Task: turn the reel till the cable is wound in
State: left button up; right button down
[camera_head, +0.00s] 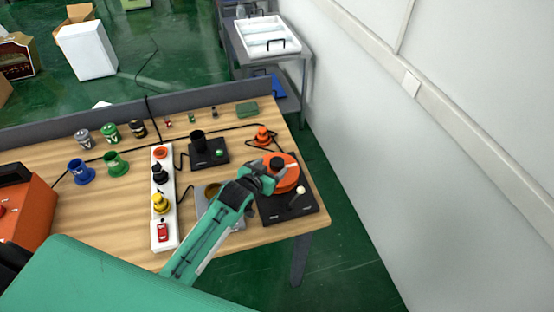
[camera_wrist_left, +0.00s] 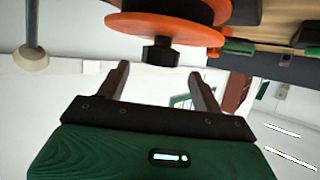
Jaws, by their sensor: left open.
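The orange reel (camera_head: 288,178) sits on a black base plate (camera_head: 297,209) at the table's right end. A crank knob, pale and round (camera_head: 300,190), stands at its front; it also shows at the upper left of the wrist view (camera_wrist_left: 33,60). My left gripper (camera_head: 270,177) is at the reel's left side. In the wrist view the reel (camera_wrist_left: 160,28) is overhead with its dark hub nut (camera_wrist_left: 160,55) between and just beyond the open fingertips (camera_wrist_left: 157,74); nothing is gripped. A black cable (camera_head: 235,127) runs across the table near an orange plug (camera_head: 263,136). My right gripper is out of view.
A white power strip (camera_head: 163,205) with plugs stands left of my arm. A black box device (camera_head: 207,151) is behind it. Several coloured plugs and an orange case (camera_head: 24,207) are further left. A white wall (camera_head: 390,140) bounds the right side.

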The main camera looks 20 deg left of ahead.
aim_at(276, 163)
pick_arm(q)
jog(key=shift+p+x, duration=0.45)
jog(key=shift+x, duration=2.1)
jog(key=c, duration=1.4)
jog(key=shift+o, duration=0.2)
jog(key=shift+m+h, duration=0.3)
